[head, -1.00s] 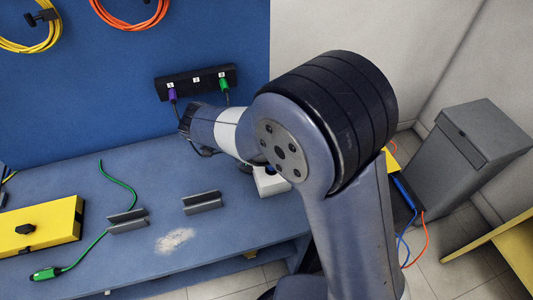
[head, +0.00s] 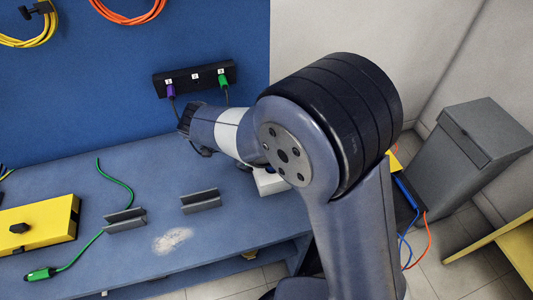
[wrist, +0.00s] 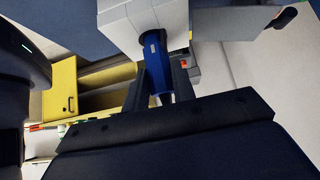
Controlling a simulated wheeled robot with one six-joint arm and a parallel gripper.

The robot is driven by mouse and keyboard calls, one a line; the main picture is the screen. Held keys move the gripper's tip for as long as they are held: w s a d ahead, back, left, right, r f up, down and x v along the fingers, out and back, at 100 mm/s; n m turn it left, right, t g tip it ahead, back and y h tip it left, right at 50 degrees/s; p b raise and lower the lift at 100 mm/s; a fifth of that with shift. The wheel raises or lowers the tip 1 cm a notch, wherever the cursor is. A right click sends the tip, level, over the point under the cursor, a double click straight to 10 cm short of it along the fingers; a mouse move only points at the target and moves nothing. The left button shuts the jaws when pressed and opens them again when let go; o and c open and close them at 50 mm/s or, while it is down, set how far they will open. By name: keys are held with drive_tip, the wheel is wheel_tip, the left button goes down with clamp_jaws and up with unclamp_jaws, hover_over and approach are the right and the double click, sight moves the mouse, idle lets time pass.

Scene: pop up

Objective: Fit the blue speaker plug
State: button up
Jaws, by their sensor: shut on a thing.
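The blue speaker plug (wrist: 158,68) stands between the two dark fingers of my gripper (wrist: 159,85) in the wrist view, and the jaws are shut on it. Its far end meets a pale grey-white box (wrist: 125,17) at the top of that view. I cannot tell how deep the plug sits there. In the head view a white box (head: 270,184) shows partly on the bench, behind my arm.
A black socket strip (head: 210,78) on the blue wall holds a purple plug (head: 171,91) and a green plug (head: 223,82). The bench (head: 225,235) carries grey holders (head: 201,201), a loose green cable (head: 42,273) and a yellow box (head: 40,224). A grey bin (head: 475,150) stands right.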

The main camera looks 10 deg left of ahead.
drive_tip(key=shift+f+b, duration=0.6)
drive_tip(key=shift+f, duration=0.05)
drive_tip(key=o, duration=1.1)
drive_tip(key=v, duration=1)
drive_tip(key=shift+s+a+r, duration=0.1)
drive_tip(key=shift+a+r, duration=0.15)
drive_tip(key=shift+r, duration=0.05)
